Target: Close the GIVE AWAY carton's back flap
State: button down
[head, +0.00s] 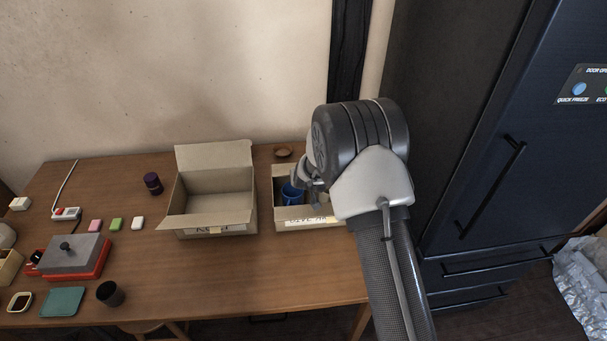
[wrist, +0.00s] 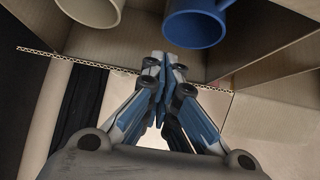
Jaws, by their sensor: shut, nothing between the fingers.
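The GIVE AWAY carton (head: 315,222) stands on the table in the head view, lettered on its front, with its top at least partly open. A blue mug (head: 291,192) is inside; it also shows in the wrist view (wrist: 195,27), beside a cream mug (wrist: 92,8). My gripper (head: 312,183) is over the carton, and my arm hides its right and back right parts. In the wrist view my gripper (wrist: 162,62) is shut and empty, its tips near a corrugated cardboard edge (wrist: 75,60). A pale panel (wrist: 268,125) lies right of the fingers; I cannot tell whether it is the back flap.
The open KEEP carton (head: 215,192) stands just left, its back flap upright. A small brown bowl (head: 283,152) sits behind the GIVE AWAY carton. A black post (head: 349,50) and the wall are behind, a dark fridge (head: 490,150) at right.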

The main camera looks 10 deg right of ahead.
jog(key=shift+s+f, duration=0.1)
jog(key=shift+f, duration=0.2)
jog(key=shift+r, duration=0.15)
dwell(0.4)
